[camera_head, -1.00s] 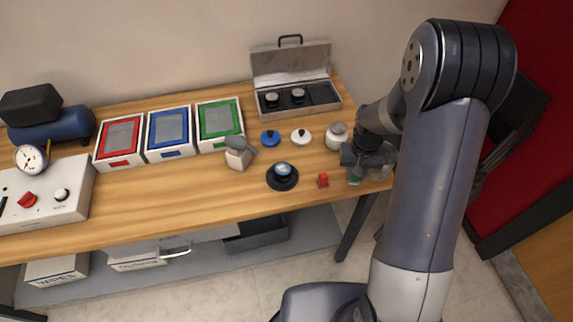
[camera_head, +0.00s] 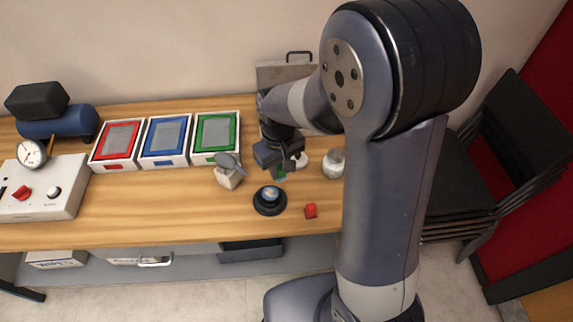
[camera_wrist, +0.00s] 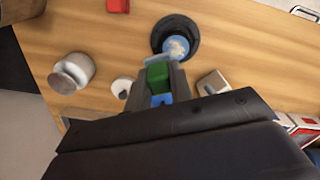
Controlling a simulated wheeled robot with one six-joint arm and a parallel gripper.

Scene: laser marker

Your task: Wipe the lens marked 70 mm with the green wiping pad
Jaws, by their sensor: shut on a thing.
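My gripper (camera_head: 279,164) is shut on the green wiping pad (camera_wrist: 157,74), which sits between the fingers in the wrist view. In the head view the pad (camera_head: 280,174) hangs above the table. A black round mount (camera_head: 269,208) with a pale blue lens (camera_head: 270,194) in its centre stands in front of the gripper. In the wrist view the lens (camera_wrist: 177,46) lies just past the pad; I cannot tell whether they touch, but the head view shows them apart. No 70 mm marking is readable. The blue cap (camera_wrist: 161,99) shows between the fingers.
A white cap (camera_wrist: 122,87) and a jar (camera_head: 333,164) are nearby. Red, blue and green trays (camera_head: 215,157) line the back. My arm hides most of the open case (camera_head: 285,72).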

